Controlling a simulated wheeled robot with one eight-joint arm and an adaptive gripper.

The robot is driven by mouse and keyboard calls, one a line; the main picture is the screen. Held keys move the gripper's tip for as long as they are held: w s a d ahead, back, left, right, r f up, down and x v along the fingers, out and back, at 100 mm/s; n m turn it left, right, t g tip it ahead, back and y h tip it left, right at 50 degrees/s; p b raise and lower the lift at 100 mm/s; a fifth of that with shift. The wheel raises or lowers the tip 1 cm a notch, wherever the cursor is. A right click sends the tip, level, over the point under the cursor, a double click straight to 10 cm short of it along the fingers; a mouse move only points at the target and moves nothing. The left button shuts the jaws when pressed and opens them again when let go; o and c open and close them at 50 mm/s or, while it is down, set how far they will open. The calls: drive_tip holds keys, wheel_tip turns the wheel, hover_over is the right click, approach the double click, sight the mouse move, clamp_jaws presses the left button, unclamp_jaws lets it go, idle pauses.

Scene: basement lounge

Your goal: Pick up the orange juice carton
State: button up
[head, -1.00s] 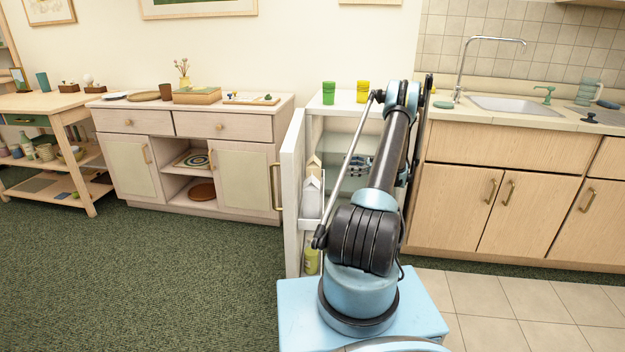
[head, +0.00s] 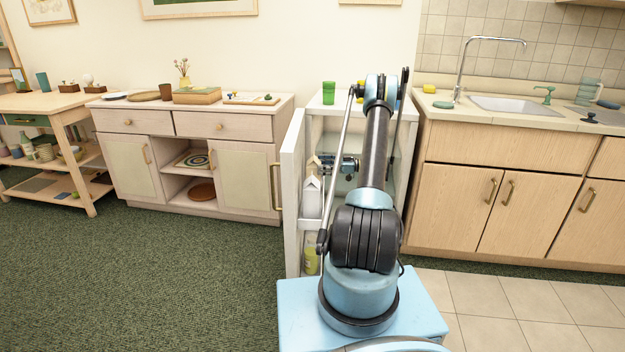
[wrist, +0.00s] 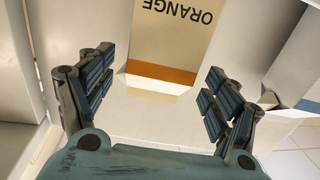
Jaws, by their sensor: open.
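The orange juice carton (wrist: 172,35) shows upside down in the wrist view, cream with the word ORANGE and an orange band. It lies ahead between my two open fingers, with a visible gap to each side, and is not gripped. In the head view, a tan-topped carton (head: 313,163) in the open fridge door seems to be the same one. My gripper (wrist: 158,100) is open and empty; in the head view it (head: 335,165) is just right of the door cartons, facing left. My arm hides part of the fridge interior.
A grey-white carton (head: 312,198) stands close beside it in the door and also shows at right in the wrist view (wrist: 300,70). The fridge door (head: 292,190) stands open. A yellow-green item (head: 311,262) sits low in the door. A green cup (head: 328,93) stands on top.

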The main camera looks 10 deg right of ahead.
sight(313, 164)
drive_tip(key=shift+w+a, duration=0.25)
drive_tip(key=shift+a, duration=0.75)
drive_tip(key=shift+w+a, duration=0.2)
drive_tip(key=shift+a, duration=0.75)
clamp_jaws()
